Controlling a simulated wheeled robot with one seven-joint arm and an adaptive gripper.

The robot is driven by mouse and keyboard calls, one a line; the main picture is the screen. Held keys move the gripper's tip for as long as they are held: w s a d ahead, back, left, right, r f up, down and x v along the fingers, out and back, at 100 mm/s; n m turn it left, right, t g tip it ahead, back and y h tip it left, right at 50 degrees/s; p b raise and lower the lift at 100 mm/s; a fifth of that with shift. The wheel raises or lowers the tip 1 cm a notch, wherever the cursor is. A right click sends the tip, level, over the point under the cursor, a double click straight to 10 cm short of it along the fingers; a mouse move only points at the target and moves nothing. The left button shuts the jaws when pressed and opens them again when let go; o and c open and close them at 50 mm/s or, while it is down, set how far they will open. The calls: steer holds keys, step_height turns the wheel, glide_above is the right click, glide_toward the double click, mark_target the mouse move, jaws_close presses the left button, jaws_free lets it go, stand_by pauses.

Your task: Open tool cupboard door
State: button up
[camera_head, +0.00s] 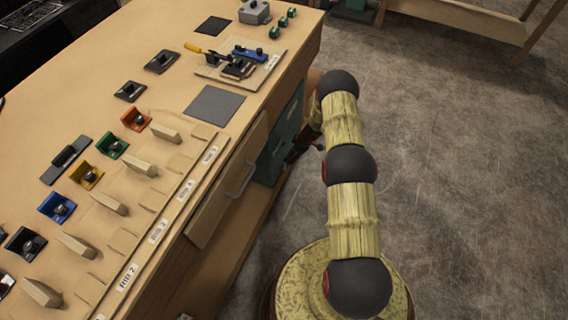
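A light wooden front panel (222,202) with a grey bar handle (241,181) is on the right side of the console. A teal panel or cabinet face (277,148) lies just beyond it, partly hidden by my arm. I cannot tell which of these is the tool cupboard door, or whether it stands ajar. My gripper (301,150) is low in front of the teal face, past the grey handle. It is small, dark and partly hidden by my arm. I cannot tell whether its fingers are open or touch anything.
The console top (150,25) carries coloured switch holders, wooden blocks and labelled strips. A tool board (240,62) with a yellow-handled screwdriver (205,50) lies at its far end. The grey floor (470,190) to the right is clear. A wooden bench (470,22) stands at the back.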

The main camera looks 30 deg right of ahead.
mark_target(285, 168)
steer(key=b+x, duration=0.2)
steer(key=x, duration=0.5)
steer(key=shift+f+b, duration=0.2)
steer(key=shift+b, duration=0.15)
steer(key=shift+c, duration=0.6)
jaws_close()
